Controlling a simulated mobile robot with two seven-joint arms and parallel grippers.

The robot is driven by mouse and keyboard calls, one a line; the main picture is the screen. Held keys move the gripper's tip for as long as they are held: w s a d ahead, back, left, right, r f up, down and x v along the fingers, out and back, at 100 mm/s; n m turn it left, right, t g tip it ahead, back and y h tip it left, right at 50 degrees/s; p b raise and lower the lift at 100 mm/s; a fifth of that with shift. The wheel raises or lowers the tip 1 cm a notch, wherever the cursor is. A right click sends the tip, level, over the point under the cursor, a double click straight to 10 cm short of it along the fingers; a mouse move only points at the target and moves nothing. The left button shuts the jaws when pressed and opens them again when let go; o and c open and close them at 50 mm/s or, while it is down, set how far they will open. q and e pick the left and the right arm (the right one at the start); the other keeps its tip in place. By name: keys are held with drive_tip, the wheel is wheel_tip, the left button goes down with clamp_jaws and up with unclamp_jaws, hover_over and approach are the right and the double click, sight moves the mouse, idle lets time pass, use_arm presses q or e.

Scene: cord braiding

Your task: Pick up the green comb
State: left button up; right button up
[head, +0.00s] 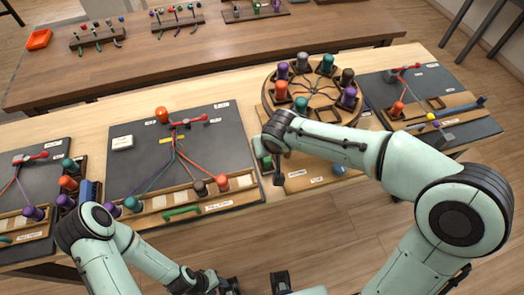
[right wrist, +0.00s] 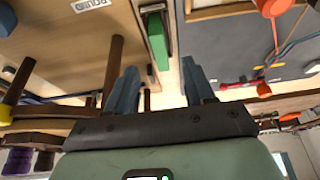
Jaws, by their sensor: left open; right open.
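A green block-like piece, which looks like the green comb (right wrist: 157,40), stands in a narrow grey-edged holder in the right wrist view. It is just beyond my right gripper (right wrist: 157,85), whose two fingers are apart with nothing between them. In the head view the comb (head: 266,162) is mostly hidden by my right gripper (head: 271,167), at the right edge of the middle dark board. My left gripper (head: 255,284) is open and empty at the bottom of the head view, over the floor in front of the table.
The middle board (head: 125,165) holds cords and a tray with a green handle (head: 182,212). A round braiding stand (head: 312,88) with several coloured bobbins is behind my right arm. A blue piece (head: 88,192) stands left of the middle board. A brown bench (head: 200,50) lies behind.

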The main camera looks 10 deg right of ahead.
drive_tip(key=x, duration=0.9)
drive_tip(key=shift+w+d+f, duration=0.15)
drive_tip(key=shift+f, duration=0.15)
clamp_jaws()
